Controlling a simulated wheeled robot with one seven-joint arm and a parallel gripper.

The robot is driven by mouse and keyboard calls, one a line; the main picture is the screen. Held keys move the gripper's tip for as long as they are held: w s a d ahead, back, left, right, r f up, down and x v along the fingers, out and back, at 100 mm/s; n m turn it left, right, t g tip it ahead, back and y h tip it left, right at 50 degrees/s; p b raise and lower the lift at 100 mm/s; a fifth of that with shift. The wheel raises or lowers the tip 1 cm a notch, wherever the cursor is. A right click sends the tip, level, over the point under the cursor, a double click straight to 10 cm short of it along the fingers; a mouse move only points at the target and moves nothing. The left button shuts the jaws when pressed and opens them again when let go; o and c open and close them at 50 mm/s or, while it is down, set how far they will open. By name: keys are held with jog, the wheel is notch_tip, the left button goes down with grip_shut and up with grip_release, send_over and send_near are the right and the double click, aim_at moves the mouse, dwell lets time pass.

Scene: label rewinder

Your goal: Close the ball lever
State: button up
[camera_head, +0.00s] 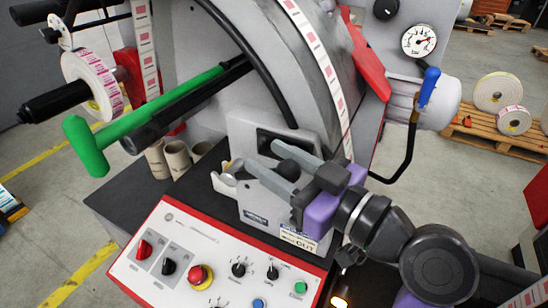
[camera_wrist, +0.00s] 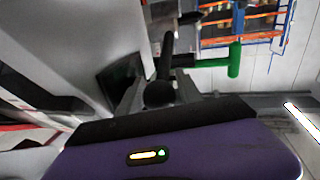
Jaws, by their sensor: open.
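The ball lever shows as a round black knob (camera_head: 288,170) in the head view, over the grey box at the machine's front. My gripper (camera_head: 264,156) reaches in from the right with its grey fingers apart. The knob appears between the fingers, but I cannot tell whether either finger touches it. In the wrist view the black ball (camera_wrist: 160,94) sits centrally between the fingers of my gripper (camera_wrist: 158,86). The lever's stem is mostly hidden in the head view.
A green T-handle (camera_head: 88,146) and black bars extend left above the box. The red-edged control panel (camera_head: 216,262) lies below my gripper. A blue-handled lever (camera_head: 429,88) stands at right, with a curved black pipe below. Cardboard cores (camera_head: 177,158) stand left of the box.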

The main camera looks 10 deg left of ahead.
grip_shut()
dwell(1.3)
